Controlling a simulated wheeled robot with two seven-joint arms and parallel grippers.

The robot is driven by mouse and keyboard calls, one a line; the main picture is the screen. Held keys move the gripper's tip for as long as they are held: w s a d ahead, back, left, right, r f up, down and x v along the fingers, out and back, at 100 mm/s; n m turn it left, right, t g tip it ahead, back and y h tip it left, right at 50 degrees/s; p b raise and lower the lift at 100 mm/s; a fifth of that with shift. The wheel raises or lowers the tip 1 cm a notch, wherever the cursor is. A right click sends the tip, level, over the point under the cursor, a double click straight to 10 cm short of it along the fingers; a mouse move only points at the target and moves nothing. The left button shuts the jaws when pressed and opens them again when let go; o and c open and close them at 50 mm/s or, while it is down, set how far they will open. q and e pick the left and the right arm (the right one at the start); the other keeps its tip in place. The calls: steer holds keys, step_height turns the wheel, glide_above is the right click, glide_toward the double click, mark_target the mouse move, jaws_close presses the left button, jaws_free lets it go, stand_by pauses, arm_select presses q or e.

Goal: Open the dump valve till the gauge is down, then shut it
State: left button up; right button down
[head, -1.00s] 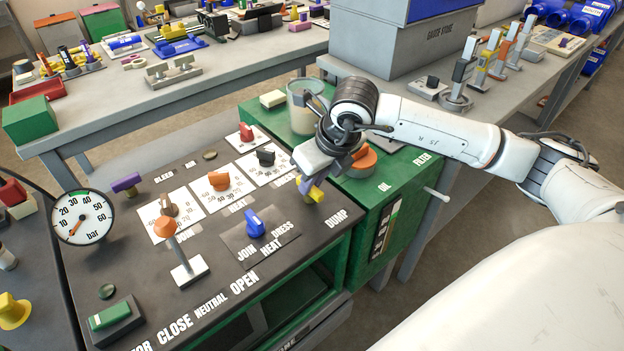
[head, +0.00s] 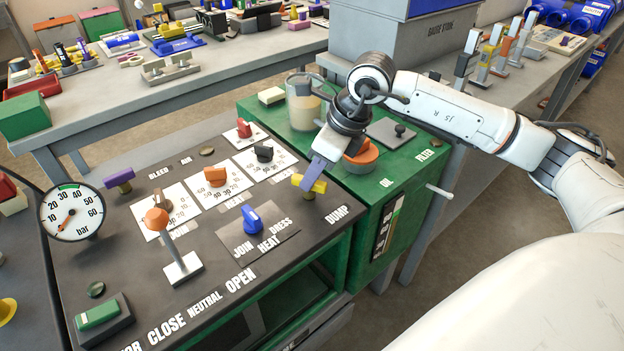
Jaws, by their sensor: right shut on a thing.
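The dump valve's yellow handle (head: 310,184) is at the right end of the dark panel, above the word DUMP. It lies roughly left to right in the picture. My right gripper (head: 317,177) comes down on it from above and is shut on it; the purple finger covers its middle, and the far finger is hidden. The round pressure gauge (head: 85,205) is at the panel's left. Its orange needle points to the lower left, near the low end of the scale, below 10 bar. My left gripper is out of view.
A purple bleed valve handle (head: 119,178), an orange-knobbed lever (head: 170,240), a blue selector (head: 253,220) and several dials share the panel. An orange oil cap (head: 361,153) and a clear jug (head: 304,105) stand on the green cabinet close to my right gripper.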

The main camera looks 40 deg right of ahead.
steer(key=n+y, duration=0.1)
steer(key=n, duration=0.1)
steer(key=shift+w+d+n+g+b, duration=0.1)
steer(key=shift+n+g+b, duration=0.25)
steer(key=shift+n+g, duration=0.05)
steer(key=shift+n, duration=0.9)
steer(key=n+g+y, duration=0.1)
steer(key=n, duration=0.2)
steer(key=shift+w+r+n+g, duration=0.1)
steer(key=shift+w+n+g, duration=0.05)
steer(key=shift+n+g, duration=0.2)
steer(key=shift+w+d+n+g+b, duration=0.15)
steer(key=shift+n+g, duration=0.35)
steer(key=shift+n, duration=0.6)
steer(key=shift+s+a+n+g+b, duration=0.15)
steer(key=shift+n+g, duration=0.3)
steer(key=shift+n, duration=0.6)
steer(key=shift+w+d, duration=0.1)
steer(key=c, duration=1.7)
jaws_free()
